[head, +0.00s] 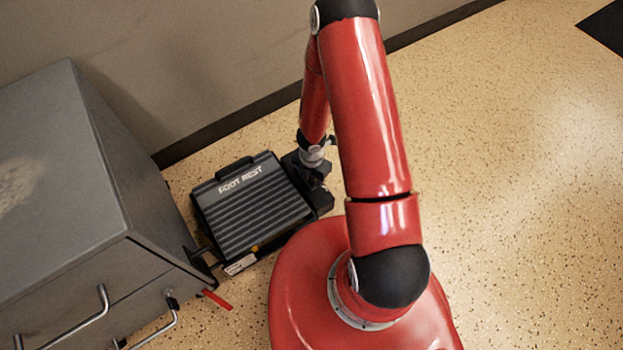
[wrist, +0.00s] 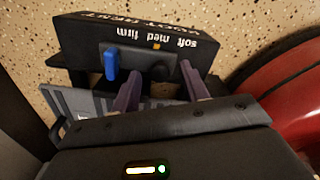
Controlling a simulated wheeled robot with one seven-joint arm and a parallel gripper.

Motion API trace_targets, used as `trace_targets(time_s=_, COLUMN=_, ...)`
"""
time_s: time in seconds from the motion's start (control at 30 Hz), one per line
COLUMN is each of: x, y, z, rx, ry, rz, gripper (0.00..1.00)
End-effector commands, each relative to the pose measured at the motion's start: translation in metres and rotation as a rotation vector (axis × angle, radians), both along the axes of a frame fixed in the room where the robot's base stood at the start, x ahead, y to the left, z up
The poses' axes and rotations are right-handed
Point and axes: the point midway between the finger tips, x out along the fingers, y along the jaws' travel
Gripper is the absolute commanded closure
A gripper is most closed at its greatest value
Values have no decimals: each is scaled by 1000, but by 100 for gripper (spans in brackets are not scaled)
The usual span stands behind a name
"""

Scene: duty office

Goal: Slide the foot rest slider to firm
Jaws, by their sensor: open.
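The dark foot rest (head: 252,209) stands on the floor against the grey cabinet, its ribbed top facing up. The wrist view shows its side panel (wrist: 85,35) with the words soft, med and firm upside down, firm at the left. A blue tab (wrist: 110,65) stands at the left, nearest firm. The blue tab is outside the left finger. In the head view my gripper is at the foot rest's right side, largely hidden.
The grey cabinet (head: 60,170) with metal handles stands close on the left. A red strip (head: 217,299) sticks out by its base. The wall (head: 180,60) is behind. Speckled floor (head: 510,180) is free on the right.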

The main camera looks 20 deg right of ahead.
Motion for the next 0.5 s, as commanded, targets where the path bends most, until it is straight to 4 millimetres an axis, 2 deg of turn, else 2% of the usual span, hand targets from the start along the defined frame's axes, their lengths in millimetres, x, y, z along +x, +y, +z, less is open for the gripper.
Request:
trace_targets(time_s=0.3, x=0, y=0, z=-2, rx=-1, ry=-1, rz=0, gripper=56)
trace_targets(time_s=0.5, x=0, y=0, z=-2, rx=-1, ry=-1, rz=0, gripper=83)
